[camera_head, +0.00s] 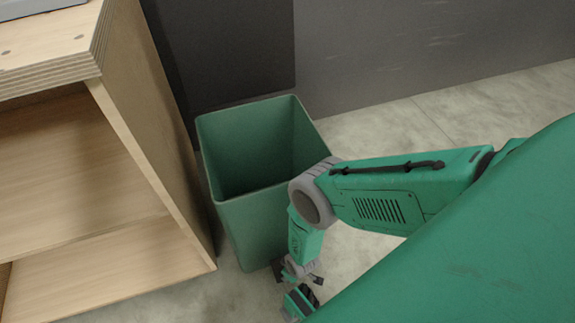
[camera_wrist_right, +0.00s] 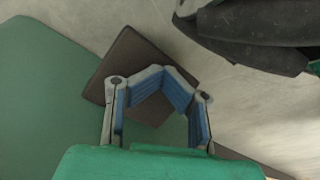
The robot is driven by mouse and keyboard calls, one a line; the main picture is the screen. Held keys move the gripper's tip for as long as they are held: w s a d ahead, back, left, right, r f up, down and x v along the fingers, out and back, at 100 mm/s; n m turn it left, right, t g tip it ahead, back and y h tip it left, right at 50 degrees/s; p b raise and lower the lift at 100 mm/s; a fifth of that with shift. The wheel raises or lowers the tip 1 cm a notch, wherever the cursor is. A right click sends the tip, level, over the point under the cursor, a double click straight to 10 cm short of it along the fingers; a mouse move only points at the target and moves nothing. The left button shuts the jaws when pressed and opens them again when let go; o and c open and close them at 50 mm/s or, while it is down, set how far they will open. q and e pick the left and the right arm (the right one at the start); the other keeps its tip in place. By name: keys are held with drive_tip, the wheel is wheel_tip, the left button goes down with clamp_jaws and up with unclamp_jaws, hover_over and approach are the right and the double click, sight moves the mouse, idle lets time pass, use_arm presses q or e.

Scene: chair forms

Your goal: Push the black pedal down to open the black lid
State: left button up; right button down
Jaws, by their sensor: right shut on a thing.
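A green bin (camera_head: 255,215) stands on the floor with its top open and its inside visible. The black lid (camera_head: 235,60) stands upright behind the bin's back rim. The black pedal (camera_head: 278,272) sticks out low at the bin's front and is mostly hidden by my right gripper (camera_head: 292,270). In the wrist view the pedal (camera_wrist_right: 132,62) is a dark flat plate beside the green bin wall (camera_wrist_right: 45,95). My left gripper is not in view.
A wooden shelf unit (camera_head: 150,110) stands close to the left of the bin. A grey wall (camera_head: 420,50) runs behind. The pale floor (camera_head: 370,120) right of the bin is clear behind my right arm.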

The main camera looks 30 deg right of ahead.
drive_tip(key=shift+w, duration=0.2)
drive_tip(key=shift+r+p, duration=0.7)
drive_tip(key=shift+r, duration=0.2)
wheel_tip(320, 180, up, 8)
drive_tip(key=p, duration=0.6)
drive_tip(key=shift+p, duration=0.3)
drive_tip(key=shift+s+r, duration=0.1)
drive_tip(key=s+d+r+m+p, duration=0.1)
drive_tip(key=s+d+r+p, duration=0.1)
drive_tip(key=r, duration=1.2)
drive_tip(key=s+d+r+m+g+p, duration=0.1)
drive_tip(key=s+d+r+p, duration=0.2)
drive_tip(key=r, duration=1.1)
drive_tip(key=s+d+r+p, duration=0.3)
drive_tip(key=s+r+p, duration=0.2)
drive_tip(key=r, duration=1)
drive_tip(key=shift+s+m+g+h, duration=0.3)
drive_tip(key=shift+s+m, duration=0.1)
drive_tip(key=shift+s, duration=0.15)
